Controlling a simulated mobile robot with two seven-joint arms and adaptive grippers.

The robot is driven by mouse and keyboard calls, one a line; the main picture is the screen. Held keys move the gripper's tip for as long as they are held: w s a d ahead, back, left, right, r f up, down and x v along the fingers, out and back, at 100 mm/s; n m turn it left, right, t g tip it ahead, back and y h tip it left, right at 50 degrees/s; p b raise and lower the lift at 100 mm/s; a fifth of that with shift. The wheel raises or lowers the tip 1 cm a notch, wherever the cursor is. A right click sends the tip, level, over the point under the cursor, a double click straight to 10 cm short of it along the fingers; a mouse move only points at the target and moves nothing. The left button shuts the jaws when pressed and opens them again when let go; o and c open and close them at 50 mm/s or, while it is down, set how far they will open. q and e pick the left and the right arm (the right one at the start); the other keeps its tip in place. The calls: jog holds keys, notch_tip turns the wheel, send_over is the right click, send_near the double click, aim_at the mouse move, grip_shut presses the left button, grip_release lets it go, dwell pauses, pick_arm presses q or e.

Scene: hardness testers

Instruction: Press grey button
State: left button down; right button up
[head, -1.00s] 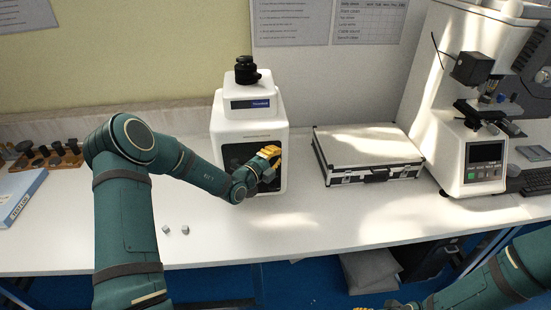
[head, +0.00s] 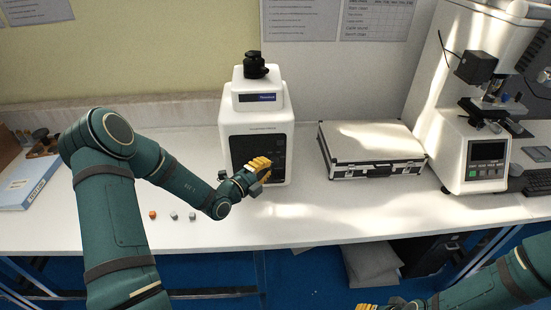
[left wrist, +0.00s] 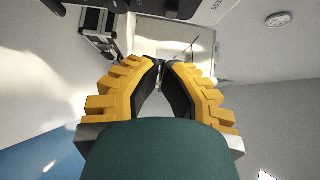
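A white hardness tester (head: 258,118) with a black knob on top stands at the back of the table, left of centre. Its dark front panel (head: 274,146) is partly covered by my left gripper (head: 261,168). I cannot make out a grey button on that panel. The gripper is in front of the panel's lower part; I cannot tell whether it touches. In the left wrist view its yellow fingers (left wrist: 160,64) come together at the tips, with nothing visible between them. My right gripper (head: 372,306) barely shows at the bottom edge.
A silver case (head: 372,147) lies right of the tester. Another tester (head: 470,140) with a screen and a green button stands further right. Small cubes (head: 174,216), one orange, lie at the front left. A blue-white box (head: 30,183) is at far left.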

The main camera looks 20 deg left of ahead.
pick_arm(q)
jog(key=v, duration=0.2)
jog(key=shift+s, duration=0.3)
jog(key=shift+d, duration=0.1)
jog(key=s+d+f+m+g+h, duration=0.2)
jog(key=s+d+f+m+g, duration=0.2)
jog(key=d+m, duration=0.2)
jog(key=s+d+f+m+g+h+b, duration=0.1)
jog(key=s+d+f+m+g+h, duration=0.15)
jog(key=s+d+m+g, duration=0.35)
jog(key=s+d+f+m+g+h, duration=0.2)
jog(key=s+d+f+m+g, duration=0.15)
jog(key=d+m, duration=0.35)
jog(key=s+f+m+g+y+b, duration=0.1)
jog(key=s+f+m+y, duration=0.3)
jog(key=m, duration=1)
jog(key=s+d+f+m+y+b, duration=0.1)
jog(key=s+f+m+y, duration=0.3)
jog(key=m, duration=1.1)
jog(key=shift+s+d+f+m+g, duration=0.3)
jog(key=shift+s+d+f+g, duration=0.05)
jog(key=shift+f, duration=0.6)
